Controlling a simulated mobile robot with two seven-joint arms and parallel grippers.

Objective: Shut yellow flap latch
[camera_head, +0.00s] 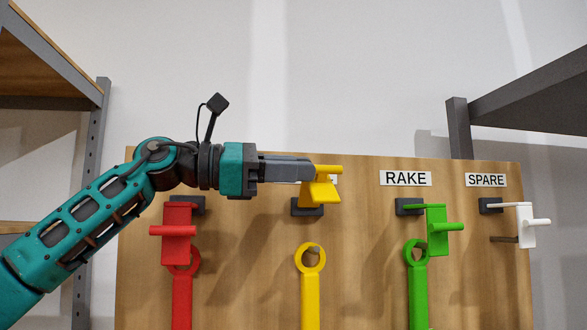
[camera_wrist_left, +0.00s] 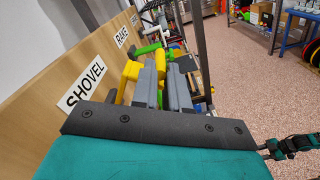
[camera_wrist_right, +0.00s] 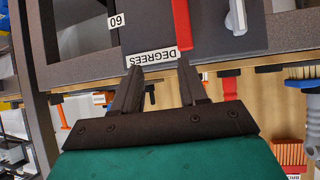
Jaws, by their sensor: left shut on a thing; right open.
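The yellow flap latch (camera_head: 321,192) is on the wooden board, at a dark mount (camera_head: 300,208). It slants outward and up, and its crossbar is at the top. My left gripper (camera_head: 312,170) reaches in from the left and is shut on the yellow crossbar. The fingers hide part of the bar. In the left wrist view the yellow flap (camera_wrist_left: 131,74) shows beside the closed fingers (camera_wrist_left: 160,62). A yellow ring-ended tool (camera_head: 311,290) hangs on a peg below the flap. My right gripper (camera_wrist_right: 160,70) is open and empty, and is outside the head view.
Red (camera_head: 177,228), green (camera_head: 437,232) and white (camera_head: 526,226) flaps sit on the same board. Red and green tools hang below theirs. Shelf frames stand at both sides. In the right wrist view a dark panel with a red strip (camera_wrist_right: 181,22) lies beyond the fingers.

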